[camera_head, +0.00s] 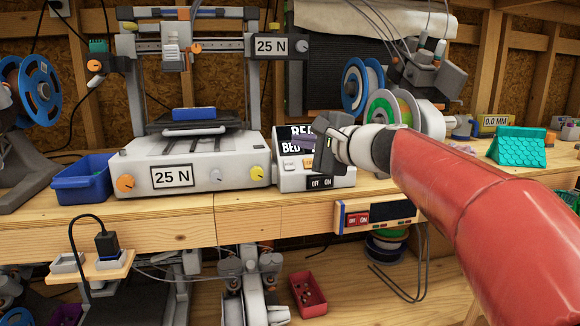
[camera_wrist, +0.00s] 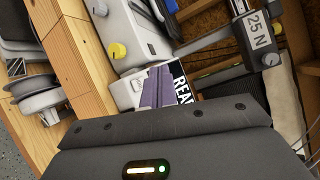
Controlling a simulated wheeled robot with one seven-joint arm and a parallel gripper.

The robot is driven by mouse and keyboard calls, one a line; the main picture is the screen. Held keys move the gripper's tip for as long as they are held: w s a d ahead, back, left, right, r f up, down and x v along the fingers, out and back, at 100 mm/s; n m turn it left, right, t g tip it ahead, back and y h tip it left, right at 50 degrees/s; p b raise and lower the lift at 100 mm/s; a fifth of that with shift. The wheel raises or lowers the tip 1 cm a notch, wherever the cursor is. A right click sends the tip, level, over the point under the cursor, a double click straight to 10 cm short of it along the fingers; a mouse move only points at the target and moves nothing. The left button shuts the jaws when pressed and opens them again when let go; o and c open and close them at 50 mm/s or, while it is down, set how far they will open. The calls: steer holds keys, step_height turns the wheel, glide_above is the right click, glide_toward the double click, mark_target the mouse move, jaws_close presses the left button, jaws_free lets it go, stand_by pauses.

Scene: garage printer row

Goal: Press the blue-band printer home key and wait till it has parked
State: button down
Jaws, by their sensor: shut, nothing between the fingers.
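The printer (camera_head: 190,165) stands on the bench at left, labelled 25 N, with a blue strip (camera_head: 185,12) along its top bar and a blue block (camera_head: 194,113) on its bed. Its control box (camera_head: 310,178) stands just to the right, with a black display partly hidden by my gripper; "REA" and "BED" are readable. Small pale keys (camera_head: 287,164) show below the display; I cannot tell which is home. My gripper (camera_head: 308,141) is shut and empty, in front of the display. In the wrist view the shut fingertips (camera_wrist: 167,82) overlap the box; contact cannot be told.
A blue bin (camera_head: 82,183) sits left of the printer. Spools (camera_head: 395,110) stand behind my arm. A red OFF/ON switch unit (camera_head: 375,215) hangs on the bench's front edge. A teal object (camera_head: 518,147) is at right. A red tray (camera_head: 308,294) lies on the lower shelf.

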steer(key=b, duration=0.2)
glide_toward(280, 158)
steer(key=x, duration=0.3)
steer(key=shift+w+a+r, duration=0.1)
steer(key=shift+a+r, duration=0.15)
steer(key=shift+a, duration=0.1)
steer(key=shift+f, duration=0.1)
stand_by(1.5)
steer(key=shift+w+f+b, duration=0.2)
steer(key=shift+w+b, duration=0.05)
steer(key=shift+b, duration=0.15)
